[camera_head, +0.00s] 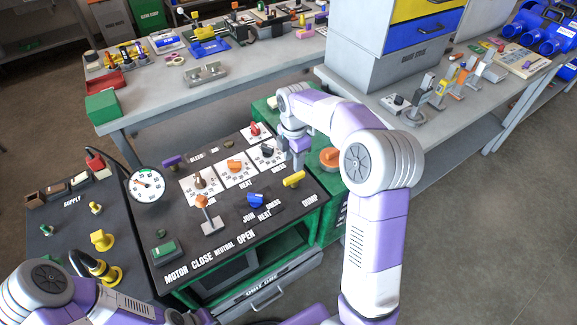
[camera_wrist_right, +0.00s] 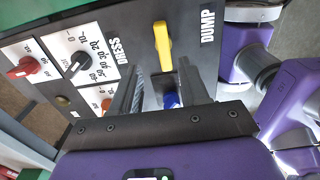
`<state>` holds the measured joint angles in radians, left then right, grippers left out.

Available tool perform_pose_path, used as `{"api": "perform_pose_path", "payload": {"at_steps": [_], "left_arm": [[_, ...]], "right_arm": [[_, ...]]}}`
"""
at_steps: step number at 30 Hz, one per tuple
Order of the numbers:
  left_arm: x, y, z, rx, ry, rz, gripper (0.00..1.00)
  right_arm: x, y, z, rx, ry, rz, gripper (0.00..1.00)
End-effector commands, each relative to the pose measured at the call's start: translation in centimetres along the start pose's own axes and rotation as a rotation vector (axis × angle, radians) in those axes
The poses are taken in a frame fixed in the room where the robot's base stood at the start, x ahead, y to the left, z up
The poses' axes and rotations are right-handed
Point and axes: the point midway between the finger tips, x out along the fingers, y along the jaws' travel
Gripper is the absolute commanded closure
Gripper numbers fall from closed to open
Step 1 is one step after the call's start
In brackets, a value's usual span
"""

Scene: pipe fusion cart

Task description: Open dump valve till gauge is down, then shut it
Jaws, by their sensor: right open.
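The yellow dump valve handle (camera_head: 294,180) sits at the right end of the black panel beside the DUMP label. In the right wrist view the handle (camera_wrist_right: 162,45) lies beyond the fingertips, roughly in line with the gap between them. My right gripper (camera_head: 298,163) is open, above and just behind the handle; the right wrist view shows its two fingers (camera_wrist_right: 162,72) apart with nothing held. The round white gauge (camera_head: 146,185) stands at the panel's left; its needle shows, but the reading is too small to tell. My left arm enters at the lower left; its gripper is out of view.
A blue handle (camera_head: 256,201), an orange-topped lever (camera_head: 205,212) and dial knobs with orange (camera_head: 235,166) and black (camera_head: 267,152) tops crowd the panel near the dump handle. An orange knob (camera_head: 329,157) is right of the gripper. Workbenches stand behind.

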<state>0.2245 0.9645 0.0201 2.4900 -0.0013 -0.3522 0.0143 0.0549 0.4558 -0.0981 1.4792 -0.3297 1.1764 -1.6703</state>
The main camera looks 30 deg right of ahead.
Motion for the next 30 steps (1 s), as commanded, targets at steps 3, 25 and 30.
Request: {"api": "perform_pose_path", "payload": {"at_steps": [3, 25, 30], "left_arm": [[0.9, -0.4, 0.0, 0.0, -0.002, 0.0, 1.0], [2.3, -0.9, -0.1, 0.0, -0.001, 0.0, 1.0], [2.3, -0.9, -0.1, 0.0, -0.001, 0.0, 1.0]], "right_arm": [[2.3, -0.1, 0.0, 0.001, 0.001, -0.005, 0.55], [6.7, 0.0, 0.0, 0.002, 0.0, -0.001, 0.65], [6.7, 0.0, 0.0, 0.002, 0.0, -0.001, 0.91]]}}
